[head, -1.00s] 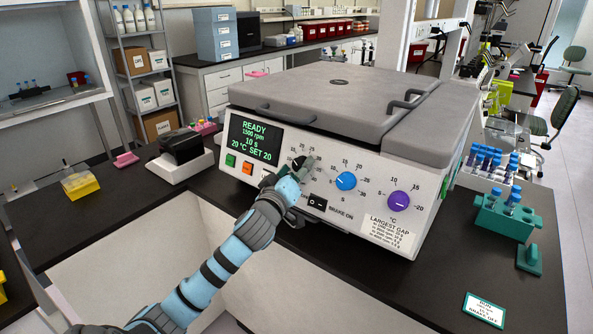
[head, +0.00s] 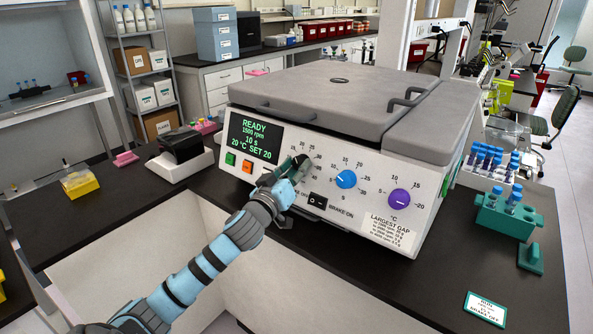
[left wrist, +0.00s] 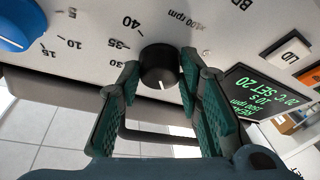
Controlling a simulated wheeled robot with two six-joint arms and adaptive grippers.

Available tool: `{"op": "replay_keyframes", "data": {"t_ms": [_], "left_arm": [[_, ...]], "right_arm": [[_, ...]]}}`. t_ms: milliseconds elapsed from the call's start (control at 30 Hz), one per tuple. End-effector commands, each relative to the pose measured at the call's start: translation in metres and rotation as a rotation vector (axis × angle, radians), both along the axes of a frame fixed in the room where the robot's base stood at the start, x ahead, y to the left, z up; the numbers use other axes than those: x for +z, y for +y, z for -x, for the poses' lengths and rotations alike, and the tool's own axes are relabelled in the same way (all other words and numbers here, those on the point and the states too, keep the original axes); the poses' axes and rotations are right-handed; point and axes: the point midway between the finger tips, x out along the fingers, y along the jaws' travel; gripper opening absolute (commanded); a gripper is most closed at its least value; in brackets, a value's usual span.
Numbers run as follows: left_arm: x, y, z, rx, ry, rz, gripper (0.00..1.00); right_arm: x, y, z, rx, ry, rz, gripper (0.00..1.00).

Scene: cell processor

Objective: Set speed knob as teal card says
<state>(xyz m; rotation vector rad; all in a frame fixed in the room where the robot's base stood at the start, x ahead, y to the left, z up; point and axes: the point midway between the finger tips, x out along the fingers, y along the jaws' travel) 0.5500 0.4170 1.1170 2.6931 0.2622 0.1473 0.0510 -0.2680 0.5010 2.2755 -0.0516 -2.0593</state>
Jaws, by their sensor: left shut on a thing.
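The centrifuge-like machine (head: 330,190) has a front panel with a display (head: 254,138) reading READY, 1500 rpm, 10 s, 20 °C SET 20. In the left wrist view the black speed knob (left wrist: 159,66) sits between the two fingertips of the left gripper (left wrist: 161,72), on a dial marked x100 rpm. Its white line faces the bottom of that view. The teal-edged card (head: 486,309) lies on the counter at the front right; its small text is hard to read. My right gripper is out of view.
A blue knob (head: 346,179) and a purple knob (head: 399,199) are right of the gripper. The black brake switch (head: 317,201) is just below it. A teal tube rack (head: 506,216) stands right of the machine.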

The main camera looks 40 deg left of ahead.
Motion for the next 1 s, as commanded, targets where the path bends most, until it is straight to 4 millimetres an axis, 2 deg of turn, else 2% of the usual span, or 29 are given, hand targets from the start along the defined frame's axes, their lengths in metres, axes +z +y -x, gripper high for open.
{"op": "replay_keyframes", "data": {"t_ms": [500,1000], "left_arm": [[-0.0004,0.0037,0.0004,-0.096,0.007,-0.292,0.05],[-0.0006,0.0039,0.0004,-0.110,0.006,-0.331,0.05]], "right_arm": [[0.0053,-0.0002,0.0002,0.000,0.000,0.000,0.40],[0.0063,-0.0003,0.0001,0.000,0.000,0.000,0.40]]}}
